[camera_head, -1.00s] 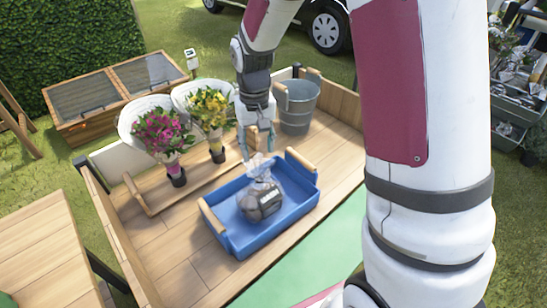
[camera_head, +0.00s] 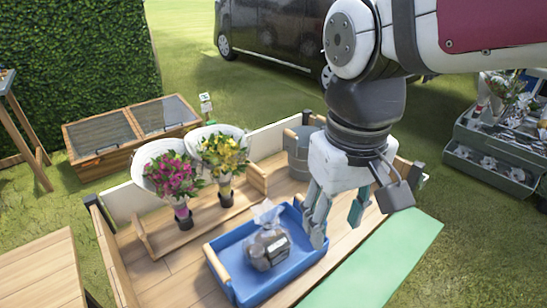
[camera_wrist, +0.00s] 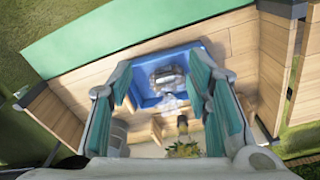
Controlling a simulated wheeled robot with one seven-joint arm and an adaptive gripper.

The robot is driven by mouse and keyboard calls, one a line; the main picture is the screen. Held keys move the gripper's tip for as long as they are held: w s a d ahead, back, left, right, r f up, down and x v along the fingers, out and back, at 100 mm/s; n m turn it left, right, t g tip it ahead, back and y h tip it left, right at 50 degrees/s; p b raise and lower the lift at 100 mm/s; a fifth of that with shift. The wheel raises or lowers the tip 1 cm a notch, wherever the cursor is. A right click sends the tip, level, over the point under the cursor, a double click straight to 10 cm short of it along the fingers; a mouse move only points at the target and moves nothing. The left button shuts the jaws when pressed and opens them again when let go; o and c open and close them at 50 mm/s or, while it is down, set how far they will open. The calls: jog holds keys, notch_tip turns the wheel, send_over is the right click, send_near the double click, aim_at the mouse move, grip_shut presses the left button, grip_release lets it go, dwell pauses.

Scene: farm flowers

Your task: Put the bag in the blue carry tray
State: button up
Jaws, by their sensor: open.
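The bag (camera_head: 266,248), clear at its gathered top with dark contents and a label, sits upright inside the blue carry tray (camera_head: 222,243). The tray has wooden handles and rests on the wooden deck. My gripper (camera_head: 338,216) is open and empty, to the right of the bag and above the tray's right end, apart from the bag. In the wrist view, the bag (camera_wrist: 166,77) and the tray (camera_wrist: 180,54) show beyond and between the open fingers (camera_wrist: 160,88), with nothing held.
Pink flowers (camera_head: 173,176) and yellow flowers (camera_head: 222,154) in paper wraps stand in a wooden holder behind the tray. A grey bucket (camera_head: 298,152) stands behind, partly hidden by my arm. A green strip (camera_head: 385,262) lies clear at the front right.

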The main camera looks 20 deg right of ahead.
jog(key=s, duration=0.8)
jog(key=shift+f, duration=0.2)
